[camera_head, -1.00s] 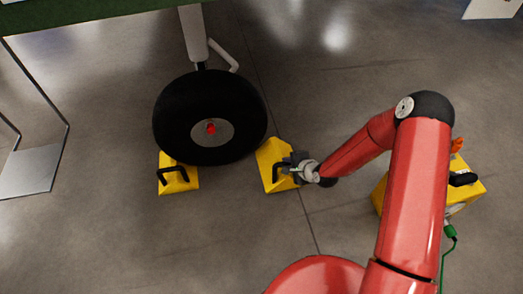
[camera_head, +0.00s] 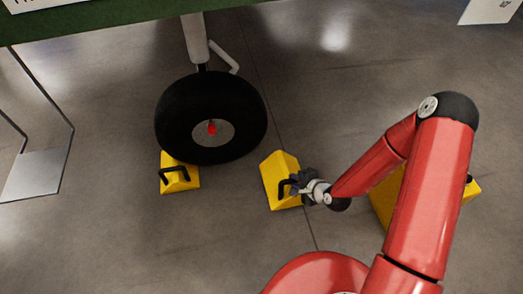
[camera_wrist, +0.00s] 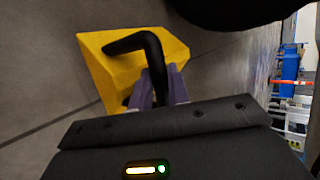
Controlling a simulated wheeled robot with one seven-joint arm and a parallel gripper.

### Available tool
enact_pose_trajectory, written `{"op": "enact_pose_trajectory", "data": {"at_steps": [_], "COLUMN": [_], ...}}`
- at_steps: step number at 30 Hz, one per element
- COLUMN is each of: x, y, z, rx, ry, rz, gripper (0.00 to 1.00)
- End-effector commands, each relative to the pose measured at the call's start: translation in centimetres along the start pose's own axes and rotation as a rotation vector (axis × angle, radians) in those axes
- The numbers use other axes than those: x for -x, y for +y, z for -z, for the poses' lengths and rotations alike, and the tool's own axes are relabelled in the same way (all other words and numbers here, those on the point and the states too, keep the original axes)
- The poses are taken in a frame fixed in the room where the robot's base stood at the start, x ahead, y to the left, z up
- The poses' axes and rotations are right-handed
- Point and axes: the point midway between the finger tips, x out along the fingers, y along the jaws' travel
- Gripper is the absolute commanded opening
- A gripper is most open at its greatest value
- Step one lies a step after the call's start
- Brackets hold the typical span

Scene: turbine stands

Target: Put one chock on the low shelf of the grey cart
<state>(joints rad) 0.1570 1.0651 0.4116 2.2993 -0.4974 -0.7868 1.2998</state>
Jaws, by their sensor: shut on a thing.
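A yellow chock (camera_head: 281,181) with a black handle is right of the black wheel (camera_head: 172,122), with a gap of floor between them. My gripper (camera_head: 293,186) is shut on this chock's handle, which also shows between the fingers (camera_wrist: 158,88) in the wrist view. The chock's yellow body (camera_wrist: 101,62) shows beyond the fingers there. I cannot tell whether it touches the floor. A second yellow chock (camera_head: 180,181) with a black handle sits on the floor against the wheel's lower left. No grey cart with a low shelf is clearly in view.
A metal stand with a flat plate (camera_head: 35,174) is at the left. A yellow object (camera_head: 387,200) is partly hidden behind my arm at the right. A white leg (camera_head: 195,40) rises from the wheel. Floor between the left stand and the wheel is clear.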

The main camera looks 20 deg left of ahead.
Motion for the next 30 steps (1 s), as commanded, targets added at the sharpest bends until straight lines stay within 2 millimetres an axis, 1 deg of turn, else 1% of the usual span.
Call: {"op": "enact_pose_trajectory", "data": {"at_steps": [3,13,17,25,30], "x": [1.1,3.4,3.7,3.7,4.3], "y": [0.3,1.6,1.8,1.8,1.4], "z": [-0.3,-1.1,-1.2,-1.1,-0.5], "rx": [0.001,0.001,0.002,0.001,-0.031], "ry": [0.0,0.0,0.0,0.001,0.03], "rz": [0.003,0.004,0.004,0.004,0.014], "gripper": [0.0,0.0,0.0,0.0,0.0]}}
